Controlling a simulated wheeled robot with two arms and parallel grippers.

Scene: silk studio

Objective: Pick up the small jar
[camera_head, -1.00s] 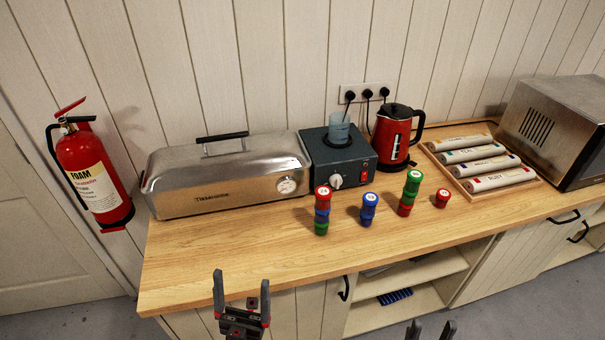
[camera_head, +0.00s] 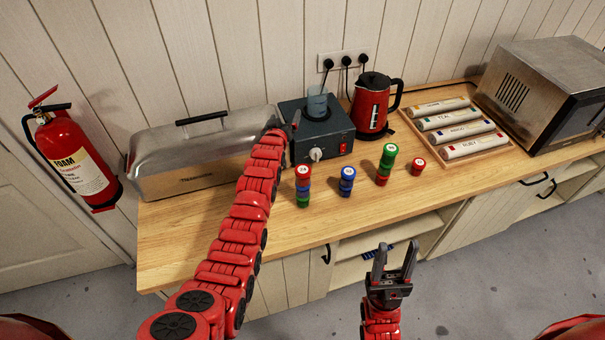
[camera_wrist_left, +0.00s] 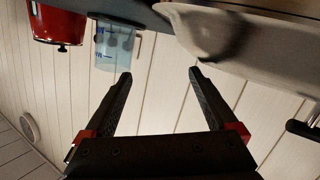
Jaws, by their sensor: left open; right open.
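Small coloured jars stand along the worktop (camera_head: 230,235): a stack (camera_head: 303,185) with red, blue and green jars, a blue stack (camera_head: 347,181), a stack (camera_head: 387,160) with green above red, and a lone red jar (camera_head: 418,167) at the right. My left arm reaches over the worktop. Its gripper (camera_head: 292,120) is near the steamer's right end and the hotplate, away from the jars; it is partly hidden in the head view. The left wrist view shows it open and empty (camera_wrist_left: 160,74). My right gripper (camera_head: 395,257) is open and empty in front of the worktop.
A steel steamer (camera_head: 160,150), a dark hotplate (camera_head: 325,138) bearing a beaker (camera_head: 317,103), and a red kettle (camera_head: 372,105) stand behind. The beaker also shows beside the left fingers (camera_wrist_left: 113,48). A wooden tray (camera_head: 497,153) of rolls and a steel oven (camera_head: 545,90) stand right.

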